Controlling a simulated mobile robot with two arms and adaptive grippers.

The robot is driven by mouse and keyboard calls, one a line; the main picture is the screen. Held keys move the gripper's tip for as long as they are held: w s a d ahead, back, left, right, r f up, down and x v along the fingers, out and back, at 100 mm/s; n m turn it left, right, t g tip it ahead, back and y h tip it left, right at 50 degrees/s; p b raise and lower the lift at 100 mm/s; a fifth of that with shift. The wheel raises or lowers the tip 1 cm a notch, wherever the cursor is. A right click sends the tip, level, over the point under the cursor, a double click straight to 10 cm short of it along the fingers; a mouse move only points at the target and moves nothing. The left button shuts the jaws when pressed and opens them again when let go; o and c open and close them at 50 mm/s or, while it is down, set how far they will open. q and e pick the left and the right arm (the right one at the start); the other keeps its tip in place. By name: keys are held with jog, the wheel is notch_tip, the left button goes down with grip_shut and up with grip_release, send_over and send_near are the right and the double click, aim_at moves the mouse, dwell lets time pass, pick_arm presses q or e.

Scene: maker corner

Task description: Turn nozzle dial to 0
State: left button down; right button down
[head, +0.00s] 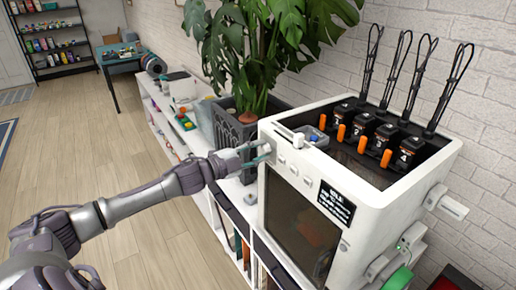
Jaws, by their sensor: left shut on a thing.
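The white printer (395,192) stands on the right, with a row of small white dials (293,170) along the top of its front face. My left gripper (266,153) reaches in from the left to the left end of this row. It is shut on what appears to be the nozzle dial, whose body is mostly hidden by the fingers. The dial's marks and pointer are too small to read. A black display (336,202) with white text is on the front face, right of the dials. My right gripper is not in view.
Several numbered black units (362,128) with orange levers and black cables sit in the printer's open top. A leafy plant in a dark pot (233,130) stands close behind my left gripper. A low white shelf (160,118) runs along the wall. The wooden floor (130,165) at left is clear.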

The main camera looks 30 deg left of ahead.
pick_arm(q)
jog(key=shift+r+n, duration=0.1)
jog(key=shift+n, duration=0.2)
dwell(0.4)
jog(key=c, duration=0.8)
grip_release()
jog(key=shift+w, duration=0.1)
jog(key=shift+s+a+f, duration=0.15)
jog(key=shift+s+f, duration=0.05)
jog(key=shift+s, duration=0.35)
jog(key=shift+v, duration=5.45)
jog(key=shift+a, duration=0.1)
